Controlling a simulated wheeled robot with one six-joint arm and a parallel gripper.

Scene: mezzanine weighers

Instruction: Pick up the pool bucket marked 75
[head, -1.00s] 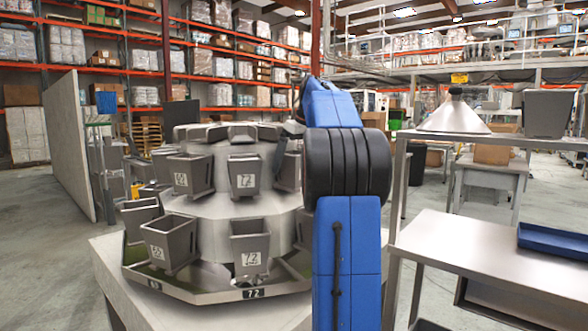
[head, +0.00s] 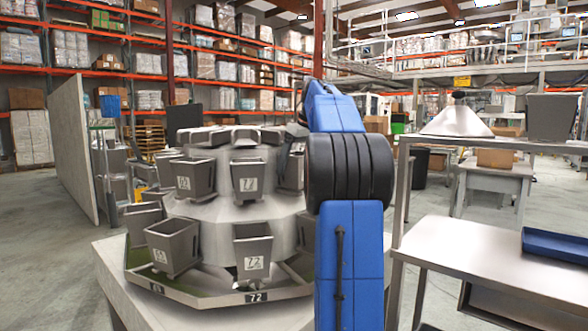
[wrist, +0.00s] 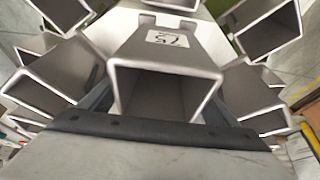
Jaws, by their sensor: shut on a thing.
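In the wrist view a grey steel bucket (wrist: 160,52) fills the middle, its open mouth toward the camera. Its white label looks upside down and seems to read 75. My gripper (wrist: 157,98) has a dark finger on each side of this bucket and is shut on it. In the head view my gripper and this bucket are hidden behind my blue arm and the weigher (head: 235,205). Buckets marked 72 (head: 253,253) and others with labels hard to read (head: 172,248) hang on the side facing the head camera.
Other buckets (wrist: 52,75) (wrist: 268,28) crowd both sides of the held one in the wrist view. A steel table (head: 490,255) with a blue tray (head: 555,246) stands at the right. A shelf above it holds a cone (head: 457,122) and a grey bin (head: 553,116).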

